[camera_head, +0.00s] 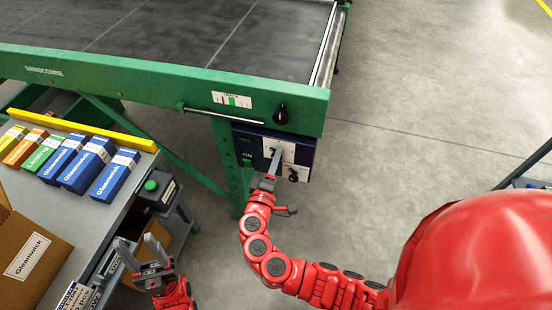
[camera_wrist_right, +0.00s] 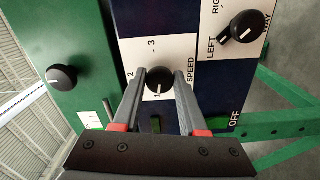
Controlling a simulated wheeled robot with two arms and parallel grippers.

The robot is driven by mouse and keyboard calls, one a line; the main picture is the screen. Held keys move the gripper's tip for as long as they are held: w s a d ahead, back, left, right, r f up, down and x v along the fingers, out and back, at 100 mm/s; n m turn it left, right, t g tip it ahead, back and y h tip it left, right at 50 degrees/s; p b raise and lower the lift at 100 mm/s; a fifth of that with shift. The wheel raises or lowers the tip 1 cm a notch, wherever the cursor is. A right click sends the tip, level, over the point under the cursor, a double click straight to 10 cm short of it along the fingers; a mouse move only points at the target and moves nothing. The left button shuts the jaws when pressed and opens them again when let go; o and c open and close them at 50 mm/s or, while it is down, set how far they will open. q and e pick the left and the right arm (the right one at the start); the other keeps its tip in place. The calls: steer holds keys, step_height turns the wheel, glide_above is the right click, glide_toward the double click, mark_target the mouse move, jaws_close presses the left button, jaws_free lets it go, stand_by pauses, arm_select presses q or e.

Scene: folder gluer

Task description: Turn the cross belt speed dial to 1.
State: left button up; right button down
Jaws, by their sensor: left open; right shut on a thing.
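The cross belt speed dial (camera_wrist_right: 159,80) is a black round knob on a white plate marked SPEED with 1, 2 and 3. In the right wrist view its white mark points down the picture, toward the 1. My right gripper (camera_wrist_right: 161,76) is shut on this dial, one finger on each side. In the head view my right gripper (camera_head: 277,153) reaches the blue control box (camera_head: 240,146) and largely hides the dial. My left gripper (camera_head: 143,248) is open and empty at the lower left, beside the grey table.
A LEFT/RIGHT selector knob (camera_wrist_right: 245,27) sits beside the dial on the same box. Another black knob (camera_head: 281,114) is on the green beam (camera_head: 150,82) above. A grey table (camera_head: 60,205) holds several small boxes and a cardboard carton (camera_head: 30,255).

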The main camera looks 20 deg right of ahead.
steer(key=shift+f, duration=0.1)
stand_by(0.3)
steer(key=shift+c, duration=2.4)
jaws_free()
steer(key=v, duration=1.7)
steer(key=shift+s+a, duration=0.2)
